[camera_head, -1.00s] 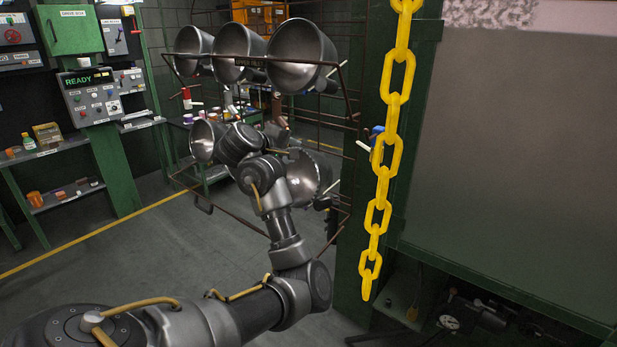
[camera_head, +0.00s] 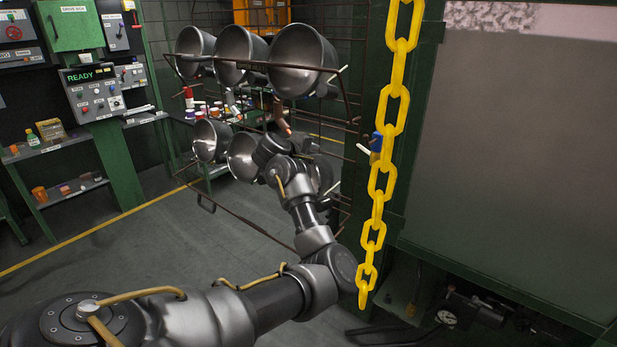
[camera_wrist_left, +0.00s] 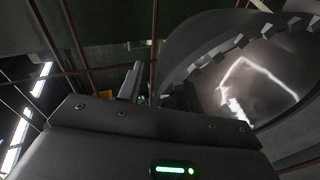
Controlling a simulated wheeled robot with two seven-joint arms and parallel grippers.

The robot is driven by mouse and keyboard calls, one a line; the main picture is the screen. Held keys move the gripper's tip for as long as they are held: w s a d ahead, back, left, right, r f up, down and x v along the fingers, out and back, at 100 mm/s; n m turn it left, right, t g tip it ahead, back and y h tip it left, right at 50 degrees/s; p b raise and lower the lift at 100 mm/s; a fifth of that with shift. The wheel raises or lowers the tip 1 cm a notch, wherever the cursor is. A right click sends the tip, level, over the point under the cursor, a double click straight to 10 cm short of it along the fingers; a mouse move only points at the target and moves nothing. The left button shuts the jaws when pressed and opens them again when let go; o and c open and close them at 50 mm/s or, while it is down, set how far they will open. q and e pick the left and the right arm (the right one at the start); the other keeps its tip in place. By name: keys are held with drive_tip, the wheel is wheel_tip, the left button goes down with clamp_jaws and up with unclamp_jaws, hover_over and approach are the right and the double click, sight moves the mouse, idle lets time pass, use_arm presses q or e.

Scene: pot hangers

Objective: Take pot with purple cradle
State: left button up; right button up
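Several dark metal pots hang on a wire rack (camera_head: 345,95). The top row has a left pot (camera_head: 194,50), a middle pot (camera_head: 240,52) and a right pot (camera_head: 300,58). The lower row has a left pot (camera_head: 211,140), a middle pot (camera_head: 243,157) and a right pot (camera_head: 322,175), partly hidden by my left arm. I cannot make out a purple cradle. My left gripper is hidden behind its wrist in the head view. In the left wrist view, the gripper (camera_wrist_left: 158,90) has its fingers apart, close beside a large pot (camera_wrist_left: 250,85). My right gripper is not in view.
A yellow chain (camera_head: 380,180) hangs in front, right of the rack, by a green post. A blue part (camera_head: 377,141) sits at the rack's right side. A control panel (camera_head: 92,92) and shelves stand at the left. Open floor lies between.

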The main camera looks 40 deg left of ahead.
use_arm(q)
clamp_jaws()
drive_tip(key=shift+a+r, duration=0.1)
drive_tip(key=shift+r, duration=0.05)
idle(0.4)
drive_tip(key=shift+r+b, duration=1.05)
drive_tip(key=shift+r, duration=0.25)
drive_tip(key=s+a+r+p, duration=0.2)
drive_tip(key=s+r, duration=0.8)
drive_tip(key=s, duration=0.3)
drive_tip(key=shift+s+a+r, duration=0.15)
drive_tip(key=shift+s+a, duration=0.2)
drive_tip(key=shift+s, duration=0.05)
